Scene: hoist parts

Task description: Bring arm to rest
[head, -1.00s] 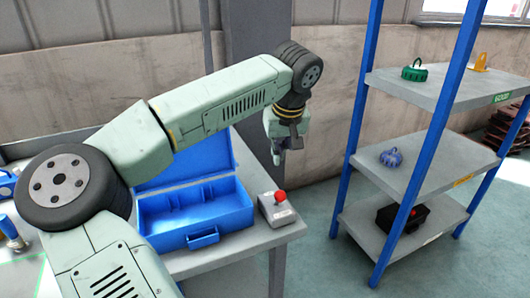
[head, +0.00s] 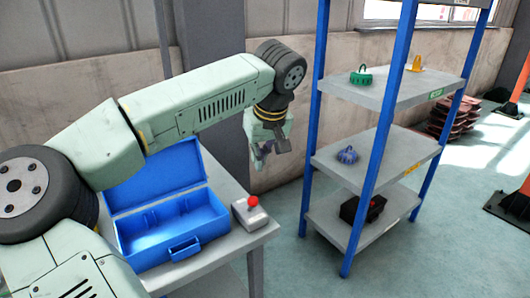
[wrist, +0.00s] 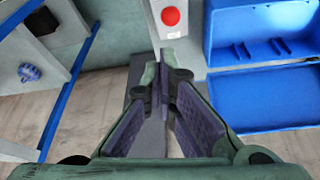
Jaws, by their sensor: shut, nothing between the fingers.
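My gripper (head: 266,154) hangs from my bent arm above the gap between the table and the shelf rack, near the table's right edge. In the wrist view my gripper (wrist: 168,62) shows its fingertips close together with nothing between them. The tips appear just below the grey box with a red button (wrist: 172,18) in that picture. In the head view the button box (head: 250,213) sits on the table's right corner, below and left of my gripper, apart from it.
An open blue case (head: 172,232) stands on the table (head: 225,250). The blue-posted shelf rack (head: 400,92) holds a green part (head: 361,76), a yellow part (head: 416,63), a blue part (head: 348,155) and a black box (head: 362,208).

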